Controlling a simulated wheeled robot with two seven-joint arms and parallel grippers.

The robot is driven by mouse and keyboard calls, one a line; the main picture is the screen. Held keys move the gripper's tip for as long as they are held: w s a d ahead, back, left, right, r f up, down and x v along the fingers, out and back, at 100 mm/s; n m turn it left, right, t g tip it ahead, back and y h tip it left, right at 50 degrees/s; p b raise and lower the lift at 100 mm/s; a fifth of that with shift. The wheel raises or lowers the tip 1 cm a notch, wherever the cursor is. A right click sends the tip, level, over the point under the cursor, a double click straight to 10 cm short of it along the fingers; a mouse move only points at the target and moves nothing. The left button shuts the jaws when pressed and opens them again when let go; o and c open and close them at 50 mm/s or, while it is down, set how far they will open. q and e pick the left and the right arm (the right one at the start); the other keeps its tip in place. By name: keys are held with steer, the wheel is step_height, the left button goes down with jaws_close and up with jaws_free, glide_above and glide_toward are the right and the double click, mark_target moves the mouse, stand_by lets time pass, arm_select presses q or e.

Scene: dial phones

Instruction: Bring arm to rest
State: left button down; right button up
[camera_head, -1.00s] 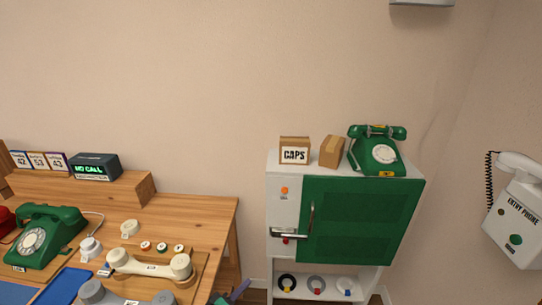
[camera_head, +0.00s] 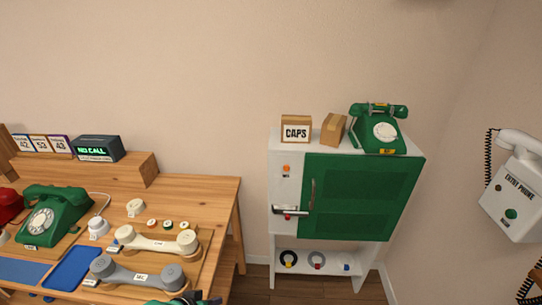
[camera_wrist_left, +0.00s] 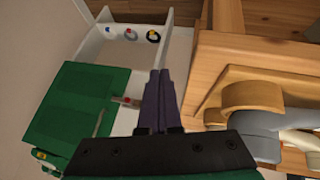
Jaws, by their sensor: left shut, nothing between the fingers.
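My left gripper shows at the bottom edge of the head view (camera_head: 203,298), in front of the wooden table's right end. In the left wrist view its dark fingers (camera_wrist_left: 157,98) are together and empty. The green-doored white cabinet (camera_head: 361,197) stands right of the table, its door shut. In the left wrist view the cabinet's green door (camera_wrist_left: 84,110) lies left of the fingers, and the handset on the table (camera_wrist_left: 255,98) lies to the right. The fingers appear apart from both. My right gripper is not in view.
The wooden table (camera_head: 205,187) carries a green dial phone (camera_head: 52,214), a cream handset (camera_head: 158,242), a grey handset (camera_head: 138,275) and blue trays. A green phone (camera_head: 377,130) and a CAPS box (camera_head: 296,130) stand on the cabinet. An entry phone (camera_head: 515,195) hangs at right.

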arm_select(q)
steer(key=s+a+r+m+g+y, duration=0.2)
steer(key=s+a+r+g+y, duration=0.1)
steer(key=s+a, duration=0.55)
step_height(320, 180, down, 22)
steer(key=s+g, duration=0.1)
steer(key=s, duration=0.2)
steer(key=s+a+f+g, duration=0.1)
steer(key=s+a+f, duration=0.1)
steer(key=s+f, duration=1.3)
steer(key=shift+s+a, duration=0.25)
steer(key=shift+s, duration=0.6)
steer(key=shift+f, duration=0.1)
